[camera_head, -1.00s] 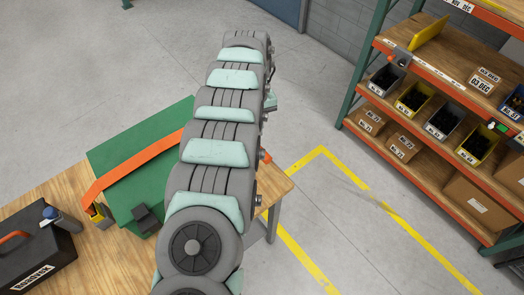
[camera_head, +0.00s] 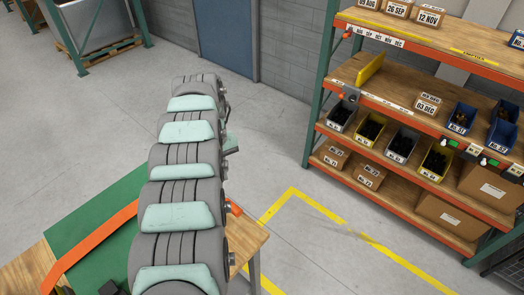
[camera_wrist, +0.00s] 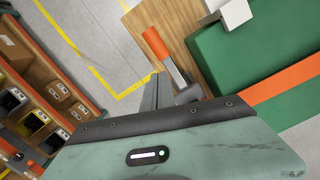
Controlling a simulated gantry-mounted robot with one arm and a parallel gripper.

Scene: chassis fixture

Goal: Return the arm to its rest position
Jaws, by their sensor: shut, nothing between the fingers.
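My arm (camera_head: 180,215), grey with pale green pads, rises through the middle of the head view, left of centre. In the wrist view the pale green housing of my gripper (camera_wrist: 215,150), with a dark front edge and a small lit panel, fills the lower part. The fingertips do not show clearly; my gripper is shut and nothing is seen held. The wooden table (camera_head: 248,240) with its green surface (camera_head: 88,215) and orange strip (camera_head: 92,245) lies beneath and behind the arm.
An orange-handled fitting (camera_wrist: 156,43) sits at the table edge, close past the housing in the wrist view. A shelf rack (camera_head: 318,120) with bins and boxes stands on the right. Yellow floor lines (camera_head: 330,222) cross open concrete floor between table and rack.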

